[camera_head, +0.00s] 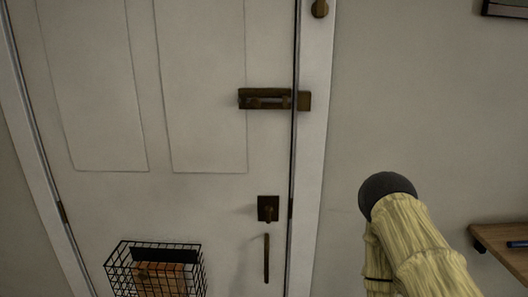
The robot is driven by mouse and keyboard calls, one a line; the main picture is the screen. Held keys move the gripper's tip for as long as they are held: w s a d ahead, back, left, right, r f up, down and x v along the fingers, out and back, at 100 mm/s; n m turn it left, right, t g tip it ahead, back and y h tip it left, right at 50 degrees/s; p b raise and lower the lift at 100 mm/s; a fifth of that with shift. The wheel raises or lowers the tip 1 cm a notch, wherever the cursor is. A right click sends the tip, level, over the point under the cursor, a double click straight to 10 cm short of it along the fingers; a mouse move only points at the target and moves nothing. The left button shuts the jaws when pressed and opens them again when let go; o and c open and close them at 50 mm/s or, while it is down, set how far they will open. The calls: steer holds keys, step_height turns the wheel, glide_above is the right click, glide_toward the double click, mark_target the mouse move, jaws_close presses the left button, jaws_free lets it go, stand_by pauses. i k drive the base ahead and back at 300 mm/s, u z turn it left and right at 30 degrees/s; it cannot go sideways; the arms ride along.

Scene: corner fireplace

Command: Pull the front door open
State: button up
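The white front door (205,215) fills the left half of the head view and looks shut in its frame. A dark brass plate with a small knob or latch (268,208) sits near its right edge, with a slim vertical pull handle (266,258) below it. A brass slide bolt (265,99) is higher up and reaches across the gap to the frame. A hinge (62,212) shows at the left edge. Part of my arm, in a pale yellow cover with a dark round end, is at the lower right, apart from the door. My gripper's fingers are not visible.
A black wire basket (115,272) with brown and dark items hangs low on the door. A wooden shelf or table (505,250) stands at the right edge, beside my arm. A brass knob (320,8) is on the frame above.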

mark_target(146, 134)
steer(key=u, duration=0.5)
steer(key=k, duration=1.15)
steer(key=u, duration=0.45)
steer(key=i, duration=0.65)
steer(key=u, duration=0.1)
